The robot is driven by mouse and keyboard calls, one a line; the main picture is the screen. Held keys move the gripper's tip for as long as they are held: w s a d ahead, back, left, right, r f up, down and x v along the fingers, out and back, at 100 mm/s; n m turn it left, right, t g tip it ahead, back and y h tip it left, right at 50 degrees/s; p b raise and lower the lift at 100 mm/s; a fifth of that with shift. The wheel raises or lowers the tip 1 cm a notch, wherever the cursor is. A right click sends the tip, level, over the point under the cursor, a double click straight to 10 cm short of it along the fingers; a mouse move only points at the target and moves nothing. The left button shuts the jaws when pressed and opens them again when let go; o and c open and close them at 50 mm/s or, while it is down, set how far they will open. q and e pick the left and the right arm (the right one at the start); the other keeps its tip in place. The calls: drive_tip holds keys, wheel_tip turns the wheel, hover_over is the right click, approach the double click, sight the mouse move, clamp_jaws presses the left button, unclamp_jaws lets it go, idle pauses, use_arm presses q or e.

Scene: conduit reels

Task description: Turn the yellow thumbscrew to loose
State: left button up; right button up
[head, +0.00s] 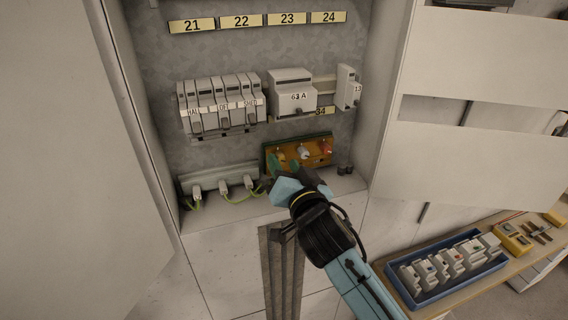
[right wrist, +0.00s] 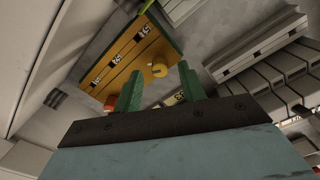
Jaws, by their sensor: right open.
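The yellow thumbscrew (head: 281,155) is at the left end of an orange panel (head: 314,158) low in the cabinet. In the right wrist view the yellow thumbscrew (right wrist: 159,70) shows between and just beyond the two green fingertips. My right gripper (head: 284,165) is open in front of the panel, its fingers on either side of the thumbscrew in the picture; I cannot tell whether they touch it. A white knob (head: 304,152) and a red knob (head: 326,147) sit farther right on the panel. My left gripper is not in view.
Breakers (head: 220,103) and a 63 A unit (head: 292,95) are above the panel. Terminals with green-yellow wires (head: 224,187) lie to its left. Cabinet doors stand open on both sides. A blue tray (head: 446,291) of modules is on a bench at lower right.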

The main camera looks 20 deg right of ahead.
drive_tip(key=shift+w, duration=0.6)
clamp_jaws()
